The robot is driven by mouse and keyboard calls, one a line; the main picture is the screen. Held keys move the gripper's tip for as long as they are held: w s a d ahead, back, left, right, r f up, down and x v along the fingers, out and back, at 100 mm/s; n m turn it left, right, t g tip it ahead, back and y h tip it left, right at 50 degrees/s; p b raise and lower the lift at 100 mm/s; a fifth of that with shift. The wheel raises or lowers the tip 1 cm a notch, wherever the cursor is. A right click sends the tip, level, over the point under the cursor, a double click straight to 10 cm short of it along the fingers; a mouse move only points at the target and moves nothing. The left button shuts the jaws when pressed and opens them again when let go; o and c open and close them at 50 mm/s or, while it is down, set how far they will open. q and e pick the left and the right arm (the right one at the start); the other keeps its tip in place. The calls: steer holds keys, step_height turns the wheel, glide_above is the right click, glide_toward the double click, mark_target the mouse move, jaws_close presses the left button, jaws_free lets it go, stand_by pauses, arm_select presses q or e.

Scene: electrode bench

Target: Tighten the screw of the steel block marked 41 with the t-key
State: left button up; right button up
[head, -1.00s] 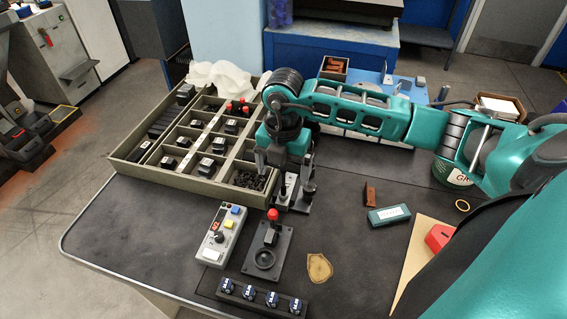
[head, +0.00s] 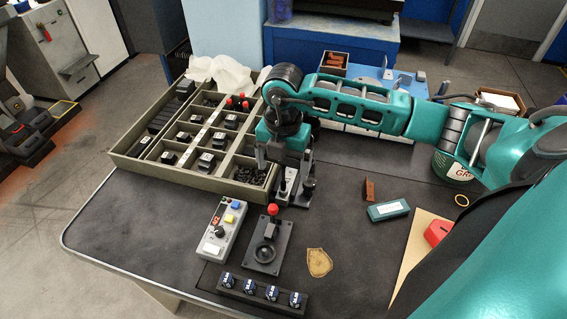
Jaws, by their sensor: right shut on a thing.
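My right gripper (head: 284,172) points down at the near right corner of the grey-green divided tray, beside a small steel-and-black fixture (head: 292,195) with upright posts on the bench. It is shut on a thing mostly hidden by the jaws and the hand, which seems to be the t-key. I cannot make out its crossbar or tip, nor tell whether it touches a screw. Dark blocks with pale tops, such as one block (head: 206,160), stand in the tray. Their markings are too small to read, so I cannot tell which is the steel block marked 41. My left gripper is out of view.
The divided tray (head: 186,186) fills the bench's back left. In front stand a grey control box (head: 222,232), a black base with a red-knobbed lever (head: 262,258) and a dark rack (head: 238,296). A teal case (head: 388,210) lies right. The bench's left front is clear.

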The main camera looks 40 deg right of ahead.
stand_by(0.3)
steer(key=shift+r, duration=1.05)
stand_by(0.4)
